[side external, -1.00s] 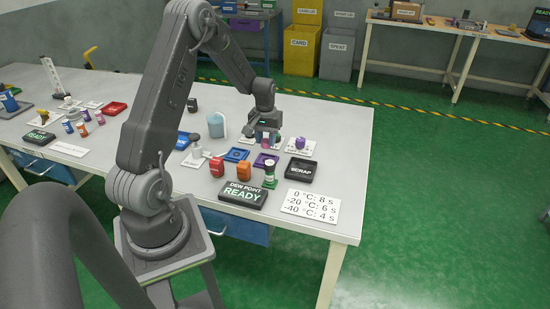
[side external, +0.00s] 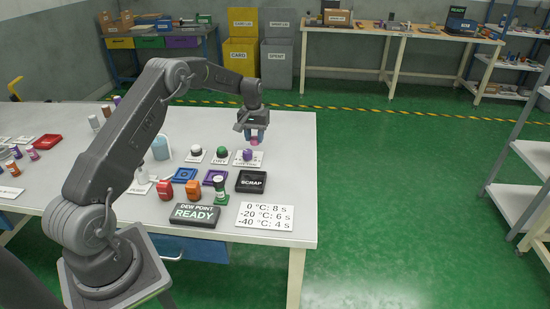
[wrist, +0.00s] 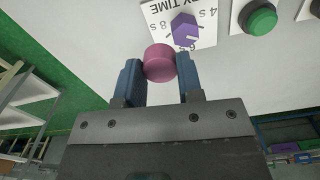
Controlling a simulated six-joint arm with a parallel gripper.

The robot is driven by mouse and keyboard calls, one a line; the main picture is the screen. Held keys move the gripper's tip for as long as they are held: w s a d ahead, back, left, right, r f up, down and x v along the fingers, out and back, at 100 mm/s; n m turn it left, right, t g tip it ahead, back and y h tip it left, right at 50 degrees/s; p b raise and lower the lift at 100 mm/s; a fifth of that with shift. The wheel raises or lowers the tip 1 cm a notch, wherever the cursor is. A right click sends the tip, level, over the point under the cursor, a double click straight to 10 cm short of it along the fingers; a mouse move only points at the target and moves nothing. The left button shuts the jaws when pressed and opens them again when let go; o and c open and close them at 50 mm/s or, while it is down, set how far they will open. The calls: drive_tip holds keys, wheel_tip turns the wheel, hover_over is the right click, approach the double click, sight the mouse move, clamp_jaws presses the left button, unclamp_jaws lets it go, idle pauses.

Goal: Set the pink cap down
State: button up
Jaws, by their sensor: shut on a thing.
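The pink cap (wrist: 160,62) is between the blue fingertips of my gripper (wrist: 156,78) in the wrist view. Both fingers press on its sides. In the side external view, my gripper (side external: 256,136) points down with the pink cap (side external: 257,141) at its tips. It is by the back right part of the white table (side external: 285,190), behind and slightly right of the purple dial. The gap between cap and tabletop cannot be told clearly.
The purple dial (side external: 247,155) on its white card is closest to the cap. The green button (side external: 222,153) is to its left. The black SCRAP tray (side external: 251,181) is in front. Bare tabletop lies to the right, up to the table edge.

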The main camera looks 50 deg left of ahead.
hover_over(275, 163)
wheel_tip(275, 163, down, 4)
drive_tip(key=shift+d+f, duration=0.15)
drive_tip(key=shift+f, duration=1.95)
drive_tip(key=shift+f, duration=0.15)
drive_tip(key=o, duration=0.7)
